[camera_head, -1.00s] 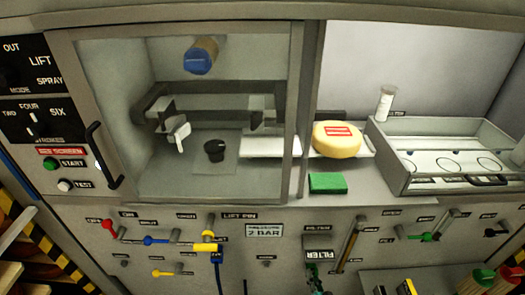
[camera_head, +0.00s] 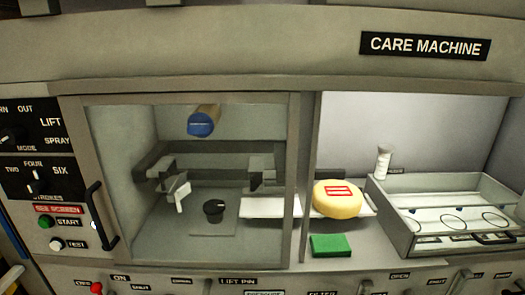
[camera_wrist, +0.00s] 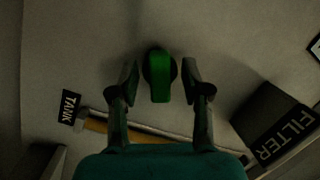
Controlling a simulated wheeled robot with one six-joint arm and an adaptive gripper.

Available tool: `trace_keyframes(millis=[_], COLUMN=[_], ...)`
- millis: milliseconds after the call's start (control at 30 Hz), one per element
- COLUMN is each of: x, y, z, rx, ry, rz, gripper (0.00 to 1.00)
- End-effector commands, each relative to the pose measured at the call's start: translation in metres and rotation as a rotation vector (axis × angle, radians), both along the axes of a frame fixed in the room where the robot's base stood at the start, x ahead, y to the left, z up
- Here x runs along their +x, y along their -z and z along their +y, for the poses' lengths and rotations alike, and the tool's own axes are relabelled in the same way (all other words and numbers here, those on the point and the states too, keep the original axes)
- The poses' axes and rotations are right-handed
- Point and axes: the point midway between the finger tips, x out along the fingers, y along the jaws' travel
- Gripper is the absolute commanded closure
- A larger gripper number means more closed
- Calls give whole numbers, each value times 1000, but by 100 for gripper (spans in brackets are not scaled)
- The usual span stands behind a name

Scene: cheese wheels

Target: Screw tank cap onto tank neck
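My gripper (camera_wrist: 159,80) shows in the wrist view, its two dark fingers apart. Between them is a green grip on a dark round base (camera_wrist: 160,85), which looks like a cap or knob. A narrow dark gap shows on each side, so the fingers appear to be around it without pressing on it. I cannot tell surely whether it is the tank cap. A TANK label (camera_wrist: 70,106) is on the left of the wrist view. The tank neck cannot be made out. My gripper is not visible in the head view now.
A yellowish bar (camera_wrist: 97,126) lies behind my fingers, and a dark FILTER block (camera_wrist: 275,125) is at right. The head view shows a machine with a glazed chamber, a yellow cheese wheel (camera_head: 337,202), a green pad (camera_head: 331,244) and a metal tray (camera_head: 405,240).

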Motion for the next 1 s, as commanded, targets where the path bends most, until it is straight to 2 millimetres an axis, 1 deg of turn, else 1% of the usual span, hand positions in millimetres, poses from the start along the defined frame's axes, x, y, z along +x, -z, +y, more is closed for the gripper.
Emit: trace_keyframes(millis=[267,367,467,567,800,900,1000], x=[-2,-8,-19,-36,-81,-96,-107], y=[1,2,2,2,1,0,0], z=[0,-1,-5,-8,-19,-23,-26], rx=[0,-1,0,-1,-2,-2,0], ry=[0,1,2,2,3,4,3], rz=[1,3,3,3,3,2,1], gripper=[51,51,51,51,51,51,51])
